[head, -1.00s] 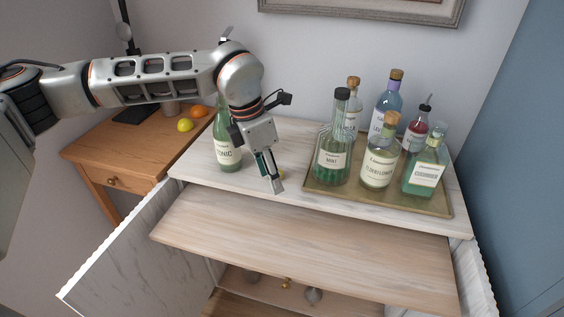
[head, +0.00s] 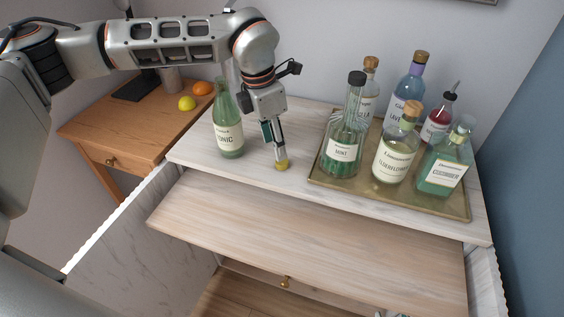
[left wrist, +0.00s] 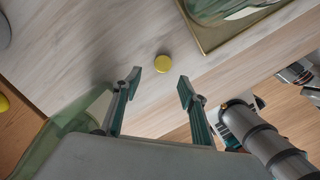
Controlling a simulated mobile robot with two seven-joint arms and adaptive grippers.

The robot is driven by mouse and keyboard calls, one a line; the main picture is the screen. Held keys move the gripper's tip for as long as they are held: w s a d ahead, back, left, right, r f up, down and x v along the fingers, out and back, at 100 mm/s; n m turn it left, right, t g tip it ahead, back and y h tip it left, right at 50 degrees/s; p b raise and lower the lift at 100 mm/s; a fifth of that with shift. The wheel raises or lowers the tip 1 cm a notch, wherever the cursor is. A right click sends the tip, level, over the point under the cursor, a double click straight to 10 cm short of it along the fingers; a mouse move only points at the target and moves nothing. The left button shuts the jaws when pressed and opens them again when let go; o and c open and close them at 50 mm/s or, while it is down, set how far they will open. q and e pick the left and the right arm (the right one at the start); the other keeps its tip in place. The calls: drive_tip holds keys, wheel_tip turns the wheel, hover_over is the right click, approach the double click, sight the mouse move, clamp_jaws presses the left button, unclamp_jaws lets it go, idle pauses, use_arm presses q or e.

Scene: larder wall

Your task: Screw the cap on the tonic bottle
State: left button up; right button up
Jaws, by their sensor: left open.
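The tonic bottle (head: 228,138) is green glass with a white label and stands upright at the left of the cabinet top. It also shows at the lower left in the left wrist view (left wrist: 62,132). A small yellow cap (head: 282,166) lies on the cabinet top, to the right of the bottle. My left gripper (head: 279,157) points down over the cap. In the left wrist view the cap (left wrist: 162,64) shows just beyond the parted, empty fingertips (left wrist: 159,82). The bottle's top is partly hidden by my arm.
A brass tray (head: 318,180) with several bottles stands to the right of the cap. A wooden side table (head: 105,130) with a lemon (head: 187,103) and an orange (head: 203,88) stands at the left. A bare pull-out board (head: 310,235) lies below the cabinet top.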

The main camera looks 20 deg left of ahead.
sight(282, 164)
use_arm(q)
drive_tip(key=shift+f, duration=0.3)
drive_tip(key=shift+w+d+f, duration=0.15)
drive_tip(key=shift+d+f, duration=0.1)
drive_tip(key=shift+f, duration=0.6)
drive_tip(key=shift+w+d+f, duration=0.1)
drive_tip(key=shift+d+f, duration=0.15)
drive_tip(key=shift+f, duration=0.6)
drive_tip(key=shift+w+d+f, duration=0.15)
drive_tip(key=shift+d+f, duration=0.1)
drive_tip(key=shift+f, duration=0.6)
drive_tip(key=c, duration=0.8)
